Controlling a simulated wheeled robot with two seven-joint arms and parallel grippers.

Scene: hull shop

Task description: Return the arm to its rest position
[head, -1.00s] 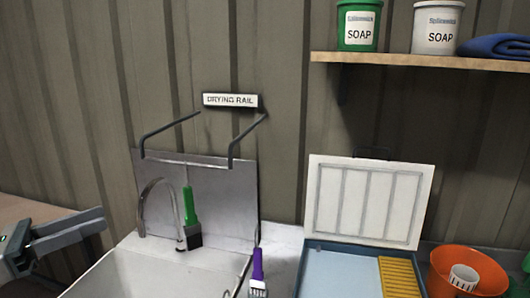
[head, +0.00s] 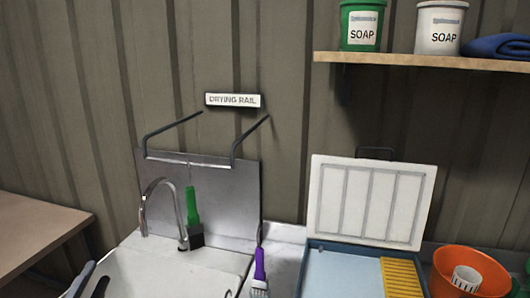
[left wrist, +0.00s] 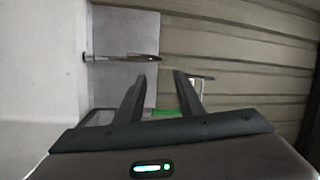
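My left gripper (head: 88,280) shows at the lower left of the head view, low by the sink's left side. In the left wrist view its two fingers (left wrist: 159,77) are apart with nothing between them, so it is open and empty. A green-handled brush (head: 192,207) with dark bristles is upright, bristles down, below the drying rail (head: 190,161); I cannot tell what holds it. A green patch also shows beyond the fingers in the left wrist view. My right gripper is not in view.
The sink (head: 175,272) has a curved tap (head: 146,205). A purple-handled brush (head: 259,266) is at its right edge. An open blue case (head: 340,268) and an orange bucket (head: 485,262) stand to the right. A brown table (head: 35,228) at left looks bare. A shelf (head: 420,61) is above.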

